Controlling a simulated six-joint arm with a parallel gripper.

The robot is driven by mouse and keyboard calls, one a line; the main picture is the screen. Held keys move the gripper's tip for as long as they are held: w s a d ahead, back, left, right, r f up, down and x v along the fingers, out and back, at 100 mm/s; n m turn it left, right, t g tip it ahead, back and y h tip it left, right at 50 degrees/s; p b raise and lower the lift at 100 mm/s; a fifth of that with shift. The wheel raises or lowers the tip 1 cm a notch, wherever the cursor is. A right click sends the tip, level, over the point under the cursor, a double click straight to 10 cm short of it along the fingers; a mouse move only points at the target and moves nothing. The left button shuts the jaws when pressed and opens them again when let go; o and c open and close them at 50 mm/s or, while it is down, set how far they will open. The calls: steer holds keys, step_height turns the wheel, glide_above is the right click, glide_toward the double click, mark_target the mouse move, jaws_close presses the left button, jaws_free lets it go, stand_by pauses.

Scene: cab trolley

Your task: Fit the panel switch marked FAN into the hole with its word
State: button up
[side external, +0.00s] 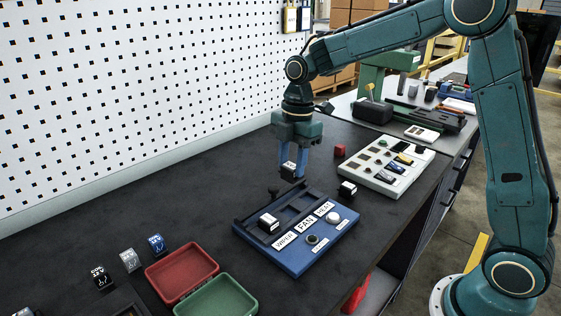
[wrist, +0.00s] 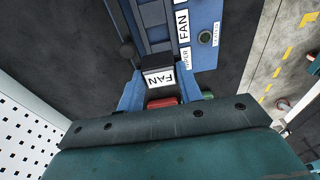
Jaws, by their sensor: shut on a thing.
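My gripper (side external: 290,172) is shut on the FAN switch (wrist: 160,78), a small black block with a white face reading FAN; the switch also shows between the fingers in the side view (side external: 288,167). My gripper holds it above the back edge of the blue panel (side external: 290,262), apart from it. The panel has a dark recessed row behind the labels WIPER (side external: 287,240), FAN (side external: 305,225) and HEAT (side external: 324,209). A white-faced switch (side external: 268,222) sits at the WIPER end; the slots behind FAN and HEAT look empty. The FAN label also shows in the wrist view (wrist: 183,24).
Another switch (side external: 347,188) stands by the panel's far right corner. A pale tray of parts (side external: 401,187) and a small red block (side external: 340,150) lie beyond. Red (side external: 181,270) and green (side external: 216,300) bins and several small blocks are at left. The panel bears round knobs (side external: 333,217).

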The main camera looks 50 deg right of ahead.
steer(key=shift+f, duration=0.25)
steer(key=shift+f, duration=4.95)
steer(key=shift+f, duration=0.3)
steer(key=o, duration=1.1)
steer(key=shift+c, duration=0.2)
steer(key=shift+w+r, duration=0.1)
steer(key=shift+r, duration=0.05)
